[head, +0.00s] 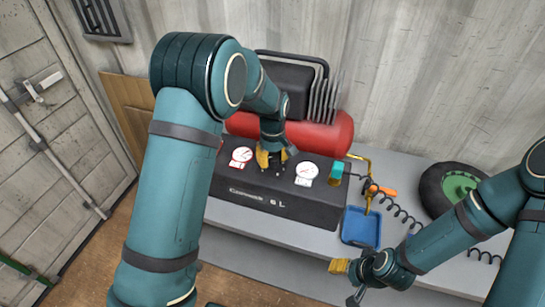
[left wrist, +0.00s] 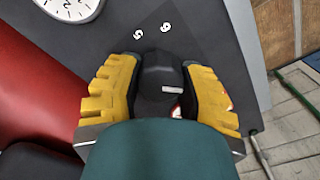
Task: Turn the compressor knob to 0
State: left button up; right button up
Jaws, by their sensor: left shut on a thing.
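The compressor (head: 236,196) has a black front panel, a red tank behind it and two white dial gauges. My left gripper (head: 268,160) is at the panel between the gauges. In the left wrist view its yellow-padded fingers (left wrist: 160,95) are shut on the black knob (left wrist: 160,70), one on each side. A short white mark shows on the knob, and numerals 5 and 6 are on the panel beyond it. The 0 is not visible. My right gripper (head: 347,281) is open and empty, over the bench's front edge.
The compressor stands on a grey bench (head: 410,170). To its right are a blue tray (head: 361,227), a black coiled hose (head: 400,213) with an orange-handled tool (head: 383,190), and a wheel (head: 455,186) with a green hub. A wall is close behind.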

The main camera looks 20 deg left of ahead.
aim_at(273, 156)
dwell(0.3)
pick_arm(q)
jog(key=o, duration=1.2)
jog(key=shift+o, duration=0.2)
notch_tip(273, 156, up, 12)
jog(key=shift+f, duration=0.1)
